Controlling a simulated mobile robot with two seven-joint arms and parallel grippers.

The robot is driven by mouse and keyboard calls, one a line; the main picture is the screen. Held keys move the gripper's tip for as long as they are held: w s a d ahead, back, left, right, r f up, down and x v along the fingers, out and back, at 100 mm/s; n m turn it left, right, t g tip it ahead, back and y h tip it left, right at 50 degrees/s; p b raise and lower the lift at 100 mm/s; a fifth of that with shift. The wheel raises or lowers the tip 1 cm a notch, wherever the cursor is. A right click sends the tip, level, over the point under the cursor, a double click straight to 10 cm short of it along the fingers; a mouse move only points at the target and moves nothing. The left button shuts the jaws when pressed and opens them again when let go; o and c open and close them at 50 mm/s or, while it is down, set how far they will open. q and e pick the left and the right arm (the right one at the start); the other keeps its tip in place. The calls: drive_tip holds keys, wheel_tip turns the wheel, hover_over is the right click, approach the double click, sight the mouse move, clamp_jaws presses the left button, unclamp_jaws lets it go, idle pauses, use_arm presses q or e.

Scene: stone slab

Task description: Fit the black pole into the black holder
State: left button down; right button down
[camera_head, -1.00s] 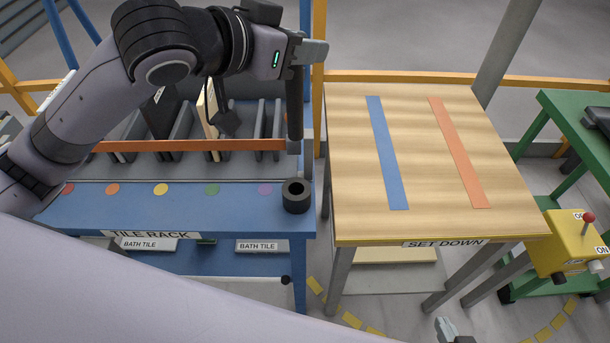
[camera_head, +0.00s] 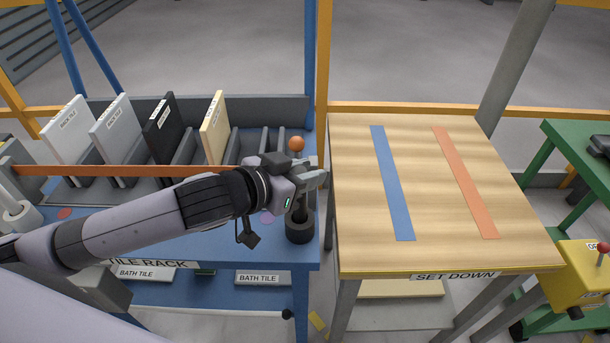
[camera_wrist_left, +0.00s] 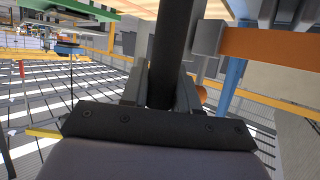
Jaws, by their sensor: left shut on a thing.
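The black pole (camera_head: 301,211) is upright at the right end of the blue rack's front ledge. An orange ball (camera_head: 296,144) shows just above my gripper, in line with the pole. My left gripper (camera_head: 308,184) is shut on the pole, which also runs between the fingers in the left wrist view (camera_wrist_left: 173,45). The black holder (camera_head: 299,231) is a short ring directly below the gripper. The pole's lower end meets the holder's opening; how deep it sits cannot be told. My right gripper is not in view.
The blue tile rack (camera_head: 200,245) holds several upright tiles behind an orange bar (camera_head: 130,170). A wooden set-down table (camera_head: 350,200) with a blue and an orange strip stands close on the right, its top otherwise clear.

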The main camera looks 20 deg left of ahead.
use_arm(q)
drive_tip(key=shift+f, duration=0.15)
drive_tip(key=shift+f, duration=0.2)
drive_tip(key=c, duration=0.8)
unclamp_jaws()
drive_tip(key=shift+c, duration=0.2)
drive_tip(key=shift+r, duration=0.1)
drive_tip(key=p+v, duration=0.2)
drive_tip(key=v, duration=1)
